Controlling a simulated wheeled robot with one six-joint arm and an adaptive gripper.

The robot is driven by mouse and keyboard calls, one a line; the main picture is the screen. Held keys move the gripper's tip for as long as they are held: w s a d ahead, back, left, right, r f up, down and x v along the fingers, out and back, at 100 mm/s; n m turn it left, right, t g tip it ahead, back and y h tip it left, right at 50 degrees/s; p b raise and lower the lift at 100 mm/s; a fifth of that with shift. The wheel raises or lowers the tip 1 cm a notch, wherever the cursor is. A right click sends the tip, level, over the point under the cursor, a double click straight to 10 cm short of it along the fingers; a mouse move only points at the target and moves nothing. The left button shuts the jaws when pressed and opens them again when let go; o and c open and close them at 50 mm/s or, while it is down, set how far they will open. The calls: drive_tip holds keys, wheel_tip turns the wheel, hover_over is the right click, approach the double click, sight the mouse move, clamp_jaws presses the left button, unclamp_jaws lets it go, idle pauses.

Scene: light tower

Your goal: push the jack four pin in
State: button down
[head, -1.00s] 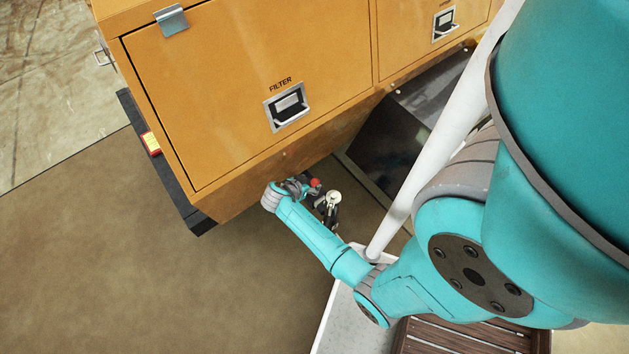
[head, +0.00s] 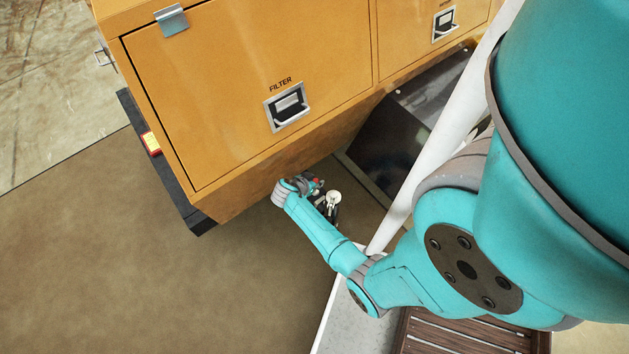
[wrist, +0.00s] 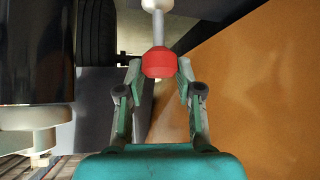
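The pin shows in the wrist view as a red knob (wrist: 158,62) on a pale shaft (wrist: 157,27) with a whitish end at the top edge. I take it for the jack four pin; no label shows. My gripper (wrist: 159,74) is open, with one finger on each side of the red knob and seemingly narrow gaps. Whether either fingertip touches it I cannot tell. In the head view my gripper (head: 308,183) is low beside the orange cabinet's bottom edge. Only a small bit of the red knob (head: 316,181) shows there, mostly hidden by my wrist.
The orange cabinet (head: 235,70) with a FILTER door stands close to my gripper; its orange wall (wrist: 255,80) fills the right of the wrist view. A black tyre (wrist: 96,30) is at upper left. A white mast (head: 440,140) stands near my arm. Ground at left is clear.

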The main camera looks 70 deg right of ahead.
drive_tip(key=shift+f, duration=1.45)
drive_tip(key=c, duration=0.7)
unclamp_jaws()
drive_tip(key=shift+c, duration=0.2)
drive_tip(key=shift+a+r, duration=0.1)
drive_tip(key=v, duration=1.1)
drive_tip(key=shift+a+r, duration=0.25)
drive_tip(key=shift+r, duration=0.05)
